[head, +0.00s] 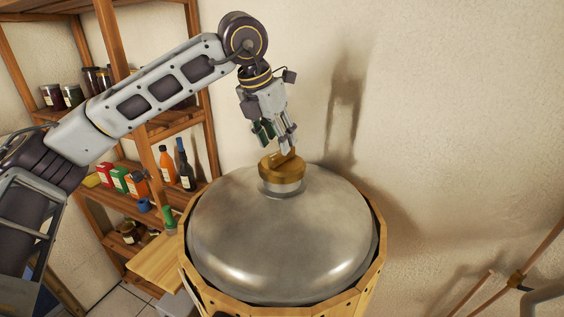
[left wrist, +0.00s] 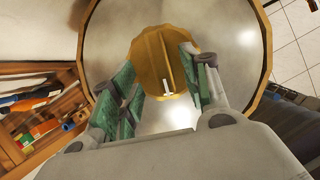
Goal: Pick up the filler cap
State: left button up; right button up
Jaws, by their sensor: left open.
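The filler cap (head: 283,169) is a round brass-gold cap with a raised bar across its top. It sits on the neck at the top of a domed metal tank (head: 285,235). My left gripper (head: 275,145) is open just above the cap, pointing down. In the left wrist view the cap (left wrist: 160,62) shows beyond and between the fingers of my left gripper (left wrist: 160,85), with the raised bar running roughly lengthwise. I cannot tell whether a finger touches the cap. My right gripper is in neither view.
A wooden shelf unit (head: 140,130) with jars, bottles and boxes stands on the left, behind my left arm. A wooden rim (head: 372,255) surrounds the tank. A plain wall is behind it. Pipes (head: 515,280) are at the lower right. The space above the tank's right side is clear.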

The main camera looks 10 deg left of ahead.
aim_at(282, 161)
pick_arm(q)
jog(key=shift+p+x, duration=0.65)
jog(key=shift+x, duration=1.4)
jog(key=shift+s, duration=0.1)
grip_shut()
